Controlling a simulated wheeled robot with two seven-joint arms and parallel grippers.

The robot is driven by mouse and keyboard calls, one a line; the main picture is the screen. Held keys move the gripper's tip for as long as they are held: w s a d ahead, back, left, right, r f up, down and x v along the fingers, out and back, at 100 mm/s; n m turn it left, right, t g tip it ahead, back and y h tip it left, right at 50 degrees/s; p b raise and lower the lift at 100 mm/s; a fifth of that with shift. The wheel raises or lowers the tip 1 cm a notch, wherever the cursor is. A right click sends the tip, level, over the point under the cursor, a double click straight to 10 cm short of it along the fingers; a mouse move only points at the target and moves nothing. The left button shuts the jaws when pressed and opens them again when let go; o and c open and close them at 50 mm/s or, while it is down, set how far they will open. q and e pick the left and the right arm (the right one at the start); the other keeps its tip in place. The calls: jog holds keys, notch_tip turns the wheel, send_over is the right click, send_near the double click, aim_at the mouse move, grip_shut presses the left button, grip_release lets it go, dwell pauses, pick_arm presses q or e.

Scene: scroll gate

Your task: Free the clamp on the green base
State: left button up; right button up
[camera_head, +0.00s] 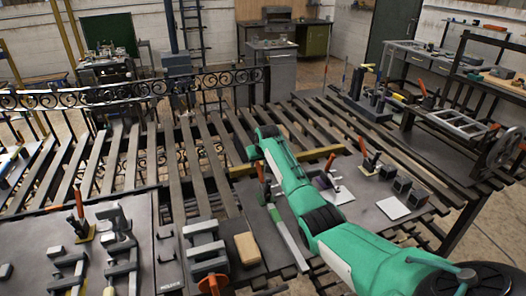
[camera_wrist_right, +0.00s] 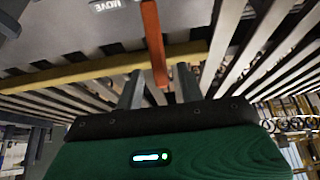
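The clamp's red-orange handle (camera_head: 261,171) stands up beside the end of my green right arm in the head view. In the right wrist view, the orange handle (camera_wrist_right: 154,42) runs between the two grey fingers of my right gripper (camera_wrist_right: 159,75). The fingers are apart, with a gap on both sides of the handle. In the head view the fingertips are hidden. My left gripper is not in view.
A yellow bar (camera_head: 300,158) lies just behind the clamp and crosses the wrist view. Another red-handled clamp (camera_head: 370,162) stands to the right, near dark blocks (camera_head: 402,185). A clamp on a yellow base (camera_head: 82,232) stands at left. A wooden block (camera_head: 247,248) lies in front.

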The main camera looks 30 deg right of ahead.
jog(key=b+v, duration=0.1)
jog(key=v, duration=0.9)
jog(key=shift+b, duration=0.4)
jog(key=shift+f, duration=0.15)
